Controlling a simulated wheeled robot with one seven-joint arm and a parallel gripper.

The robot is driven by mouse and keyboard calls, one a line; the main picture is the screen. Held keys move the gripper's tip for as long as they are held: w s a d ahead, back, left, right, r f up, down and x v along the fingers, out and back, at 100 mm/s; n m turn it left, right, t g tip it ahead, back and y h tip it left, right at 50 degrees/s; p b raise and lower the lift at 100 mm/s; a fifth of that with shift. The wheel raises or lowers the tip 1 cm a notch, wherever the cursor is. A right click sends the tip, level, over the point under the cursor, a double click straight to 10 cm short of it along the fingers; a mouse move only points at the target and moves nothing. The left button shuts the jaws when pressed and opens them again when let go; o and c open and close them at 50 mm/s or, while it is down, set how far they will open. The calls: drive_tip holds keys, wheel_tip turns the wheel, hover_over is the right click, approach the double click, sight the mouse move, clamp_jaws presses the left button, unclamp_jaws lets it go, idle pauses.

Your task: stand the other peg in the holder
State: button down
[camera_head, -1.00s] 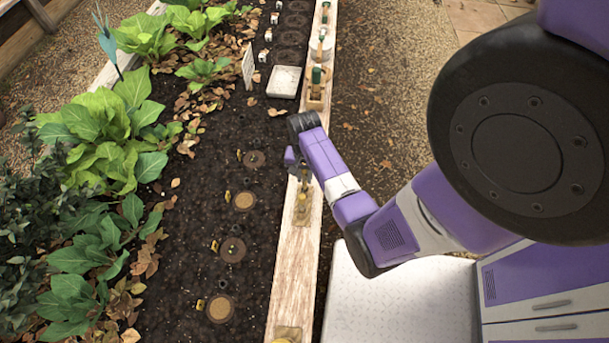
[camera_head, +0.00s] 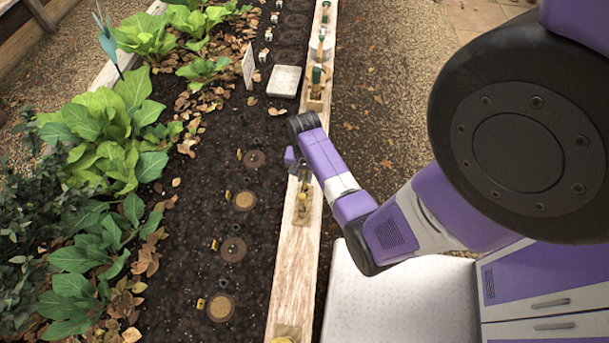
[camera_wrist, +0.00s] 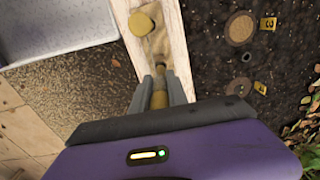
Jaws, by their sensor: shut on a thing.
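My gripper (camera_wrist: 160,88) is shut on a yellow-brown peg (camera_wrist: 159,98), which lies between its two grey fingers in the wrist view. The peg points toward the holder (camera_wrist: 157,45), a pale block on the wooden bed edge. The holder also shows in the head view (camera_head: 303,215). A yellow round-topped peg (camera_wrist: 141,22) stands at the holder's far end in the wrist view. A dark spot lies at the held peg's far end; I cannot tell whether the tip is inside a hole. In the head view my gripper (camera_head: 293,160) is over the edge beside the holder, its fingers largely hidden.
The wooden edge (camera_head: 291,270) runs along dark soil with round discs (camera_head: 244,200) and yellow markers. Leafy plants fill the left. Gravel lies right of the edge.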

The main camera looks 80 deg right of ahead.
sight(305, 181)
drive_tip(key=shift+f+b, duration=1)
drive_tip(key=shift+f, duration=0.9)
idle(0.4)
drive_tip(key=c, duration=1.2)
unclamp_jaws()
drive_tip(key=shift+r+p, duration=0.8)
drive_tip(key=shift+r, duration=3.1)
